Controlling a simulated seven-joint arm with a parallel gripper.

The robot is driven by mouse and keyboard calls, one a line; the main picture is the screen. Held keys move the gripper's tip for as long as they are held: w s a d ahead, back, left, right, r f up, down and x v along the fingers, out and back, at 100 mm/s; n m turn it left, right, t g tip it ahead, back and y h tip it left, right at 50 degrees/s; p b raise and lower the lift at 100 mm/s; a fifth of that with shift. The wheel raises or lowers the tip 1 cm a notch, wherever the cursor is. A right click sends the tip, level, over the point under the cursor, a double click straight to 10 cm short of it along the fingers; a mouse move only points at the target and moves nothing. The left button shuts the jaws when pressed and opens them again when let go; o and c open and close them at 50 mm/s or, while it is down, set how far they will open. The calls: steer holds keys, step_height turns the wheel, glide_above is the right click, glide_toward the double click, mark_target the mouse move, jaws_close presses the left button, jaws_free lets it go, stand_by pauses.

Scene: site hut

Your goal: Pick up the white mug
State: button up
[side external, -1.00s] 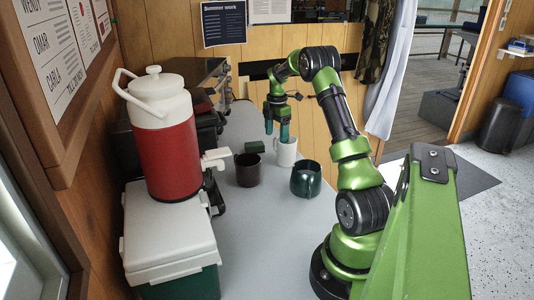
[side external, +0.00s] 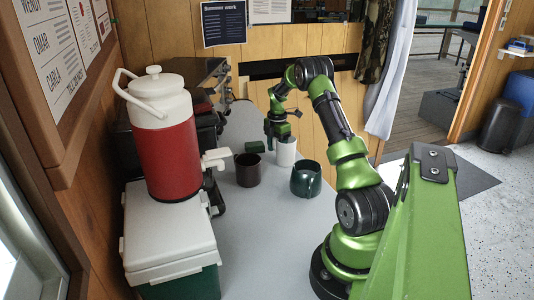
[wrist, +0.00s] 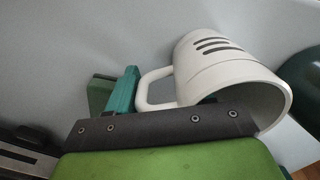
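The white mug (side external: 286,153) stands upright on the grey table. In the wrist view the white mug (wrist: 222,62) shows dark slots on its side, its handle on the left and its open rim at lower right. My gripper (side external: 276,141) is down at the mug's top. In the wrist view my gripper (wrist: 165,98) has one teal finger left of the handle, with a small gap to it. The other finger is mostly hidden at the mug's mouth and seems to reach inside. The fingers are apart, with the handle side between them.
A dark green mug (side external: 306,180) stands close to the right of the white mug. A dark brown mug (side external: 248,170) and a small green box (side external: 255,147) are to its left. A red and white jug (side external: 166,140) stands on a cooler (side external: 165,232). The near table is clear.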

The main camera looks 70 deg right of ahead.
steer(key=shift+r, duration=0.1)
steer(key=c, duration=0.7)
